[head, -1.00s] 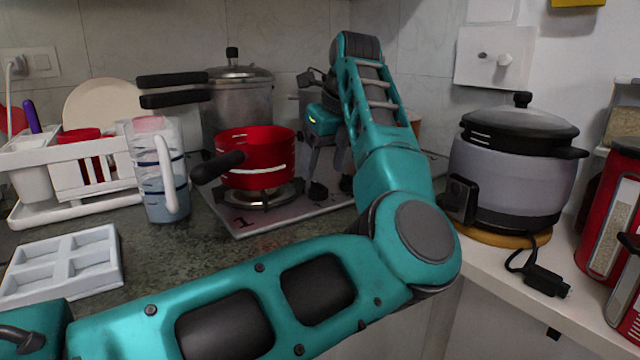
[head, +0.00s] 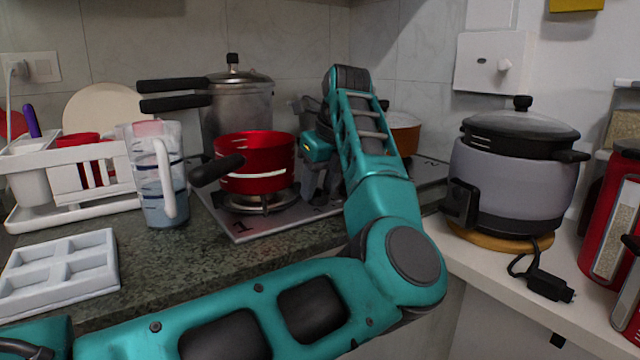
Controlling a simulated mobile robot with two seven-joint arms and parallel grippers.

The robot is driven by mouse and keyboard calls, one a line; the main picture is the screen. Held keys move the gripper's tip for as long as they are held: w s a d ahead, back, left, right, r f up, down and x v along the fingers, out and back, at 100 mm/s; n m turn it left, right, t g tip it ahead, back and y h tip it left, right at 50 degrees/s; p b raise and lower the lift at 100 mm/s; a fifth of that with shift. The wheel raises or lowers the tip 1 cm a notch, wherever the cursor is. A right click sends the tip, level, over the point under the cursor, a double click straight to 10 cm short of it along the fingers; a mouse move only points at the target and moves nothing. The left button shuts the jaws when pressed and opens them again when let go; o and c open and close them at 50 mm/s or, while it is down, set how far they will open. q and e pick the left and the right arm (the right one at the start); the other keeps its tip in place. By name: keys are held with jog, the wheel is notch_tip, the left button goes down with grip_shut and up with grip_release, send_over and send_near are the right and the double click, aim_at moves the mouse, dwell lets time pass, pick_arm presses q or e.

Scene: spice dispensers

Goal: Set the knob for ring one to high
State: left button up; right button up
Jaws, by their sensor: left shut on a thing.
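The stove (head: 262,228) is a grey panel on the dark counter, with a "1" marked near its front left corner. A red pot (head: 262,172) with a black handle stands on ring one (head: 250,203), the burner at the left. My left gripper (head: 316,192) points down at the stove just right of the pot. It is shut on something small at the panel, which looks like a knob. The knob is hidden by the fingers and my arm, so its setting cannot be read. My right gripper is out of view.
A pressure cooker (head: 240,100) stands behind the pot and an orange pot (head: 404,135) behind my arm. A measuring jug (head: 160,185), dish rack (head: 75,212) and white tray (head: 60,268) are at the left. A rice cooker (head: 515,180) stands at the right.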

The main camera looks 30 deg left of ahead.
pick_arm(q)
jog(key=c, duration=0.4)
jog(key=m+t, duration=0.1)
jog(key=m, duration=0.1)
jog(key=shift+m, duration=0.3)
jog(key=shift+s+m+t+h, duration=0.1)
jog(key=shift+m+t+h, duration=0.25)
jog(key=shift+m, duration=0.65)
jog(key=shift+a+m+h, duration=0.1)
jog(key=shift+m+h, duration=0.15)
jog(key=shift+m, duration=0.35)
jog(key=o, duration=1)
jog(key=shift+o, duration=0.2)
